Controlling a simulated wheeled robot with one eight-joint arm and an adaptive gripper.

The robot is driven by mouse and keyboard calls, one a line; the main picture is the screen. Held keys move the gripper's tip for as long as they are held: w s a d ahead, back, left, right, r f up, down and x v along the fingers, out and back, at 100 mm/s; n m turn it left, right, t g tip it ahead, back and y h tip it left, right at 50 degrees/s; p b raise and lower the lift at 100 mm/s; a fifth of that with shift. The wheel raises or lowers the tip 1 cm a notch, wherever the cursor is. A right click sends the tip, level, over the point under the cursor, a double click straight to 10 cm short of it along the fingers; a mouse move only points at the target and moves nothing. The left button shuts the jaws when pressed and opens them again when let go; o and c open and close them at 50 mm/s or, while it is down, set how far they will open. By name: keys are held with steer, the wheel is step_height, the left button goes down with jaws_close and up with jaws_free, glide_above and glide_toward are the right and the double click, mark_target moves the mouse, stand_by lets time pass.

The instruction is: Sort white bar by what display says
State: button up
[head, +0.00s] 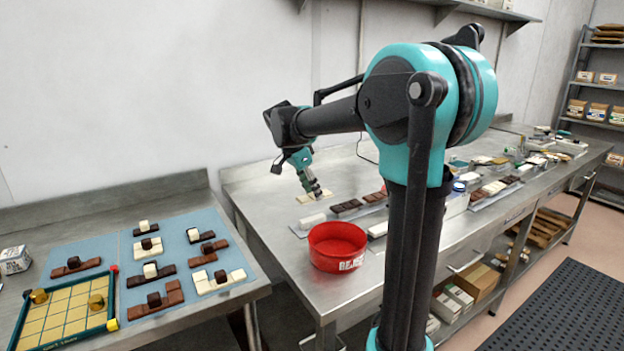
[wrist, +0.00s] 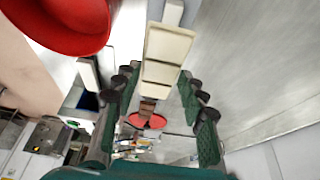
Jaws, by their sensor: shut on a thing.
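My gripper (head: 315,190) is over the steel table, behind the red bin, and is shut on a white bar (head: 328,195). In the wrist view the segmented cream-white bar (wrist: 165,58) lies between the fingertips of my gripper (wrist: 158,85). I cannot tell whether the bar touches the table. No display can be read in either view.
Trays with white and dark bars (head: 345,207) stand right of my gripper, partly hidden by my arm. More goods crowd the table's far end. A separate left table holds a blue mat (head: 185,228) with chocolate pieces and a yellow grid board (head: 65,312). Bare steel lies left of the bin.

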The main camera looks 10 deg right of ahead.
mark_target(313, 218)
steer(key=shift+w+a+f, duration=0.15)
steer(key=shift+a+f, duration=0.25)
steer(key=shift+f, duration=3)
steer(key=shift+f, duration=0.25)
steer(key=o, duration=1.2)
